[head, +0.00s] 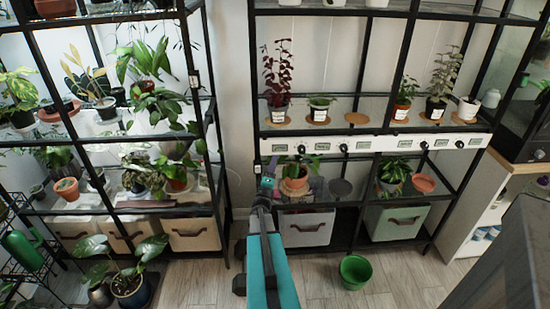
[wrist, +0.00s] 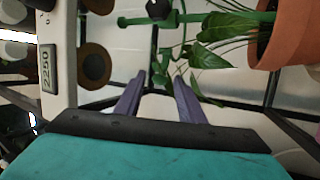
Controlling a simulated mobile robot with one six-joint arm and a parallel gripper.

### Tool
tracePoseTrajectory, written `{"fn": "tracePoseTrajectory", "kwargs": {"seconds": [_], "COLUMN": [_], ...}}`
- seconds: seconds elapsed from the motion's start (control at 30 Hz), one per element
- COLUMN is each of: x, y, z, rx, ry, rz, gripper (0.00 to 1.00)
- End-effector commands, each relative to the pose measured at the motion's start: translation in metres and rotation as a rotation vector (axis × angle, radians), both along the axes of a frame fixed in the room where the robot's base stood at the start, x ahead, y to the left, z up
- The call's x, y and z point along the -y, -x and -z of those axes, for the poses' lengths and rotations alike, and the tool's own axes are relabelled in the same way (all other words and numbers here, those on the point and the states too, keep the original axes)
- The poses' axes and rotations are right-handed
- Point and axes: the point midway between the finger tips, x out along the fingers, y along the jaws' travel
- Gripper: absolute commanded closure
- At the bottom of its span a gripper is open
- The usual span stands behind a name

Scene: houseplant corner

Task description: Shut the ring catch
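My gripper (wrist: 161,84) shows two grey-purple fingers in the wrist view, parted with a gap between them and nothing clearly held. Just beyond the fingertips is a small green part (wrist: 162,67), which may be the ring catch; I cannot tell whether it is open or shut. A green rod (wrist: 225,17) runs across the top of the wrist view, beside leafy stems (wrist: 205,58). A terracotta pot (wrist: 290,35) is at the upper right. In the head view my gripper (head: 267,183) is small, left of the potted plant (head: 295,184) on the lower shelf.
A white rail (wrist: 55,60) with a label lies left in the wrist view. A dark round knob (wrist: 159,9) is at the top. Beside the plant is a dark saucer (head: 341,187). Storage bins (head: 306,230) stand below. A green bucket (head: 355,271) is on the floor.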

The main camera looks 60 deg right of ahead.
Motion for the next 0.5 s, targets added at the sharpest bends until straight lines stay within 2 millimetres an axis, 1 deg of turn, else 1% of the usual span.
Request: {"fn": "tracePoseTrajectory", "kwargs": {"seconds": [0.1, 0.37, 0.47, 0.5], "x": [0.0033, 0.003, 0.003, 0.0029], "y": [-0.0012, -0.0013, -0.0015, -0.0014], "z": [-0.0013, -0.0015, -0.0015, -0.0015], "rx": [0.0, 0.0, 0.001, 0.001], "ry": [0.0, 0.0, 0.0, 0.0], "rz": [0.0, 0.0, 0.0, -0.001], "gripper": [0.64, 0.64, 0.8, 0.86]}}
